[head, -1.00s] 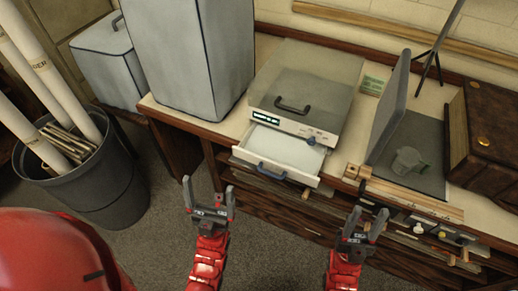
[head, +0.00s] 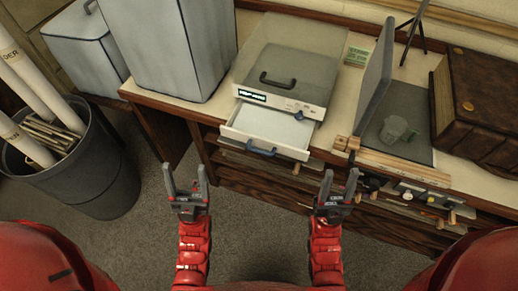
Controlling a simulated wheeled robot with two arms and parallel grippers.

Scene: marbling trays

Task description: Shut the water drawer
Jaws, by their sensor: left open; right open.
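The water drawer (head: 270,130) is a shallow white tray pulled out of the front of a grey machine (head: 290,62) on the bench. Its blue-grey handle (head: 261,150) is on its front face. The machine has a lit display, a knob and a dark handle on its lid. My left gripper (head: 187,180) is open and empty, in front of the bench, to the lower left of the drawer. My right gripper (head: 338,184) is open and empty, to the lower right of the drawer. Neither touches the drawer.
A large grey box (head: 175,45) stands left of the machine. A bin (head: 100,180) with rolls stands at the left. Floor before the bench is clear.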

